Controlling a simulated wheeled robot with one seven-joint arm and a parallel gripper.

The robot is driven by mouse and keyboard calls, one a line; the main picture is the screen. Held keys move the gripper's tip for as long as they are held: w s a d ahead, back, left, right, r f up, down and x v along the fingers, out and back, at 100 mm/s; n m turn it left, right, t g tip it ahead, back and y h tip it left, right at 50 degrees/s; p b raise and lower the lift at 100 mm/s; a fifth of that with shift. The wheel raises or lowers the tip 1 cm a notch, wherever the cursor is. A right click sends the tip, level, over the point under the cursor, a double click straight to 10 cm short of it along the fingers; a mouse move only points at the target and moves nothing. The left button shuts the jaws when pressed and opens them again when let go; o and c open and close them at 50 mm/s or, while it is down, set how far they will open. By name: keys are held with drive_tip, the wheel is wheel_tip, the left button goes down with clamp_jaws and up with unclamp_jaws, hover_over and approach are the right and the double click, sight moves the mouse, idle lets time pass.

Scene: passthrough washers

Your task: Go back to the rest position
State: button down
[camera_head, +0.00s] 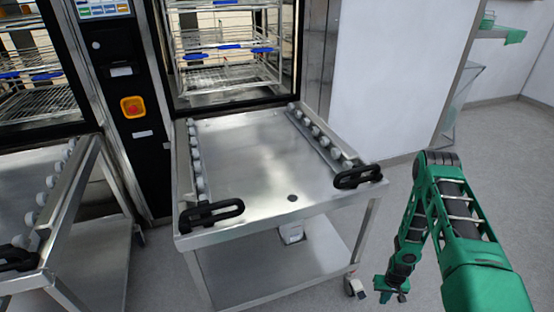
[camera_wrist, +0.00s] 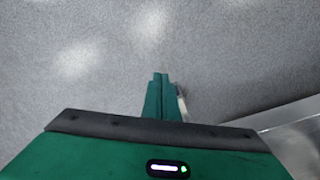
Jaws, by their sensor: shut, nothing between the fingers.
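My gripper (camera_head: 391,291) hangs low at the right of the head view, at the end of my green and black arm. It points down over the grey floor, to the right of the steel cart (camera_head: 250,165). In the wrist view my gripper (camera_wrist: 158,78) has its green fingers together, with nothing between them.
The cart stands before an open washer (camera_head: 225,75) with racks inside. A second cart (camera_head: 75,245) is at left. A black panel with a red button (camera_head: 132,107) stands between the washers. Free floor (camera_head: 385,185) lies at right, with a wall shelf (camera_head: 500,33) beyond.

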drive_tip(key=w+d+r, duration=0.2)
drive_tip(key=w+r, duration=0.1)
drive_tip(key=r, duration=0.9)
drive_tip(key=w+d+r, duration=0.3)
drive_tip(key=r, duration=0.9)
drive_tip(key=s+r+m+h, duration=0.1)
drive_tip(key=s+r, duration=0.1)
drive_tip(key=r, duration=0.8)
drive_tip(key=s+r+m, duration=0.1)
drive_tip(key=s+r, duration=0.1)
drive_tip(key=r, duration=0.8)
drive_tip(key=s+r, duration=0.6)
drive_tip(key=r, duration=0.4)
drive_tip(key=s+a+r+m, duration=0.1)
drive_tip(key=s+a+r, duration=0.3)
drive_tip(key=s, duration=0.6)
drive_tip(key=s+a+r+m+y, duration=0.1)
drive_tip(key=s+a+r, duration=0.3)
drive_tip(key=s+r, duration=0.4)
drive_tip(key=s, duration=0.3)
drive_tip(key=shift+s+a+r+y, duration=0.2)
drive_tip(key=shift+r+y, duration=0.1)
drive_tip(key=shift+r, duration=0.1)
